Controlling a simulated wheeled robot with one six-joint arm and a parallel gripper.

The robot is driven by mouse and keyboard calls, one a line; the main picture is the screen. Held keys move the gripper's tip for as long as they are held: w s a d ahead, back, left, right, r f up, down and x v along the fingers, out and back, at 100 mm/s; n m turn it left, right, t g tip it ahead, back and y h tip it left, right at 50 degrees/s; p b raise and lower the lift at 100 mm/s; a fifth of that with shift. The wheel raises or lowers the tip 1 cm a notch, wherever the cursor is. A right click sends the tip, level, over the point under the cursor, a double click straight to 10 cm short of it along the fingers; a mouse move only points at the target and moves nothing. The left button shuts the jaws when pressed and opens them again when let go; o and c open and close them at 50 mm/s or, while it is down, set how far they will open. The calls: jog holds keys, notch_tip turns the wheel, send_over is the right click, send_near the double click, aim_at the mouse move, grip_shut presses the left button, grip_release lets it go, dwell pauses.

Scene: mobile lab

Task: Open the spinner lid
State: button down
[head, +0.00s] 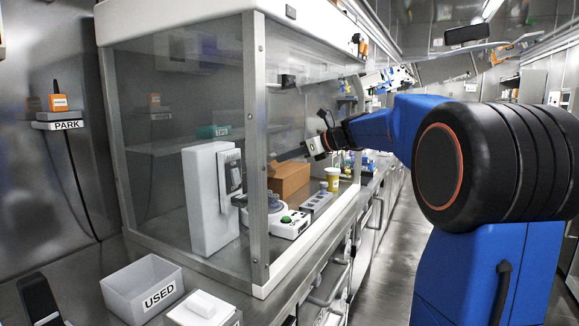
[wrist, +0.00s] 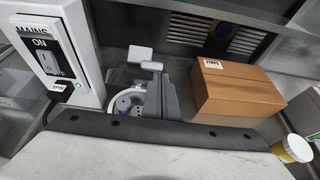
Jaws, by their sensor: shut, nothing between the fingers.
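The spinner (head: 272,205) is a low grey and white round device inside the glass-sided cabinet, partly hidden by the cabinet's front post in the head view. In the wrist view its round white body (wrist: 126,101) shows just left of my fingers, partly covered by them and by the wrist's dark bar. I cannot tell for sure how its lid stands. My gripper (head: 284,157) is inside the cabinet, above the spinner and near the cardboard box. In the wrist view my gripper (wrist: 168,78) is shut and empty, with grey fingers close together.
A white MAINS switch box (head: 210,197) stands left of the spinner. A cardboard box (head: 289,178) stands behind and right. The USED bin (head: 143,288) is outside on the bench.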

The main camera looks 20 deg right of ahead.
jog(key=w+a+r, duration=0.2)
jog(key=w, duration=0.1)
jog(key=shift+w+a+r, duration=0.15)
jog(key=shift+a+r, duration=0.15)
jog(key=shift+r, duration=0.1)
jog(key=shift+w+a+r, duration=0.5)
jog(key=shift+w+a, duration=0.1)
jog(key=shift+w, duration=0.2)
